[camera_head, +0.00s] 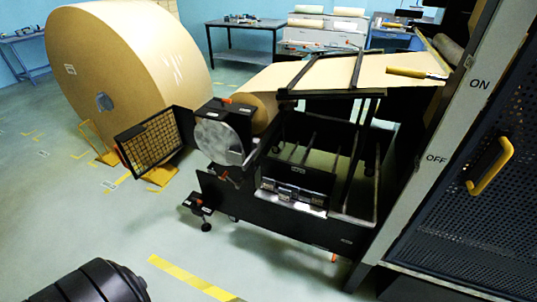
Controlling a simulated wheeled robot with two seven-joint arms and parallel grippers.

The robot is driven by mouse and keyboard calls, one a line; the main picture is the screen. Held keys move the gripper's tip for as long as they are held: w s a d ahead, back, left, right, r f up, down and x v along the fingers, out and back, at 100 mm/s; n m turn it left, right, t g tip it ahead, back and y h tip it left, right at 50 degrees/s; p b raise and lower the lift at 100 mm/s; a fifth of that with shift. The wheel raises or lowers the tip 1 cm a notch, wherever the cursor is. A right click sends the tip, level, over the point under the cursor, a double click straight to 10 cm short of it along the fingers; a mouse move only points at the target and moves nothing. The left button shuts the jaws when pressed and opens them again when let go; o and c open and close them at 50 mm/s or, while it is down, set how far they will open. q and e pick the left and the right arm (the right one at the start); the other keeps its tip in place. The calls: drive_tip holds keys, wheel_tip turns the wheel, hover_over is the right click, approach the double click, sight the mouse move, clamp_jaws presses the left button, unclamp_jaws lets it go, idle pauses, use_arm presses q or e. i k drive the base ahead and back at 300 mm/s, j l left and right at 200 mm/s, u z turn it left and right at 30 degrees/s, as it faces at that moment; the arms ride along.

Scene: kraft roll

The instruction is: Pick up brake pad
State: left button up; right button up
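I cannot make out for certain which part is the brake pad. A silvery round plate (219,143) sits at the left end of the unwind stand (290,222), below a small black block (228,107) with an orange-red detail. A small black bracket (201,206) with a knob sticks out from the stand's lower left. No gripper shows in the head view. A dark ridged rounded shape at the bottom left looks like part of my arm, with no fingers visible.
A huge kraft paper roll (130,58) stands at the left. A hinged mesh guard (150,140) juts out from the stand. A grey panel marked ON and OFF and a perforated door with a yellow handle (490,166) are at the right.

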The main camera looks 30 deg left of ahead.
sight(268, 183)
drive_tip(key=u, duration=1)
